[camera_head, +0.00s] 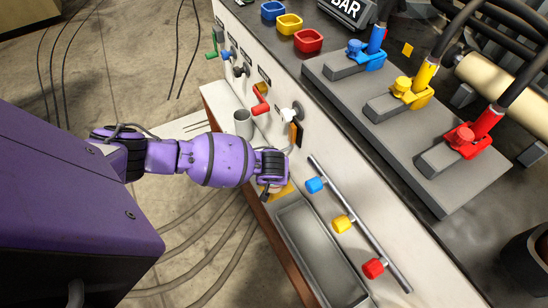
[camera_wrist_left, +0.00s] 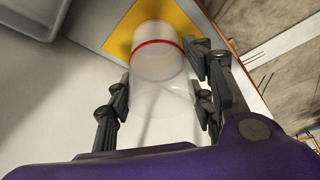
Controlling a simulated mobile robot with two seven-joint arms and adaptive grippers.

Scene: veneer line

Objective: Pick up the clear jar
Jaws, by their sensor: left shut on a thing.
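The clear jar (camera_wrist_left: 160,98) is a see-through cylinder with a red band around it, seen in the left wrist view between the fingers of my left gripper (camera_wrist_left: 163,92). The fingers are shut on its sides. Its far end overlaps a yellow square (camera_wrist_left: 190,22), and I cannot tell whether it touches the surface. In the head view my left gripper (camera_head: 271,180) is over the ledge by the yellow square (camera_head: 286,190), and it hides most of the jar. My right gripper is not in view.
A grey tray (camera_head: 283,217) lies on the ledge just below the gripper. A grey cup (camera_head: 243,122) stands above it. A rail with blue, yellow and red knobs (camera_head: 343,224) and a red lever (camera_head: 260,100) stick out from the white panel nearby.

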